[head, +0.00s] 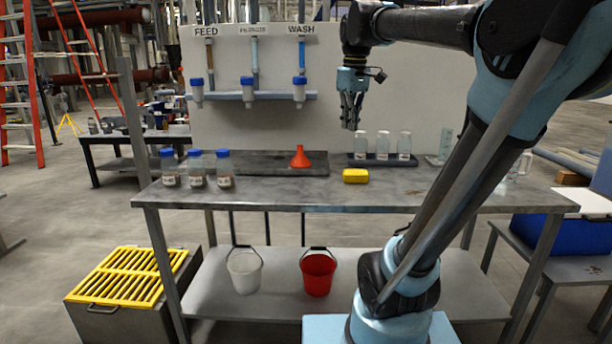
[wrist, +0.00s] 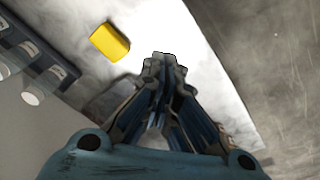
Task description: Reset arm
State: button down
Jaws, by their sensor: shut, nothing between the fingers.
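My gripper (head: 351,112) hangs from my arm above the bench, in front of the white back panel, pointing down. Its fingers are shut with nothing between them. In the wrist view my gripper (wrist: 161,62) has its fingertips together over the pale bench top. A yellow block (head: 355,176) lies on the bench below and apart from my gripper. The yellow block (wrist: 110,42) also shows in the wrist view, up and left of the fingertips.
The bench (head: 290,196) also holds blue-capped bottles (head: 196,168) at left, an orange funnel (head: 300,157) and a dark rack (head: 383,160) with clear bottles. The panel carries FEED and WASH lines. A white bucket (head: 244,271) and red bucket (head: 318,273) stand on the lower shelf.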

jog(key=s+d+f+m, duration=0.2)
jog(key=s+f, duration=0.4)
jog(key=f, duration=0.4)
jog(key=s+d+f+m, duration=0.2)
jog(key=s+f, duration=0.4)
jog(key=f, duration=0.5)
jog(key=s+d+f+m, duration=0.2)
jog(key=s+f, duration=0.3)
jog(key=f, duration=0.6)
jog(key=shift+s+d+f+m+t, duration=0.2)
jog(key=shift+s+m+t, duration=0.2)
jog(key=shift+m, duration=0.2)
jog(key=shift+w+f, duration=0.2)
jog(key=shift+w, duration=0.25)
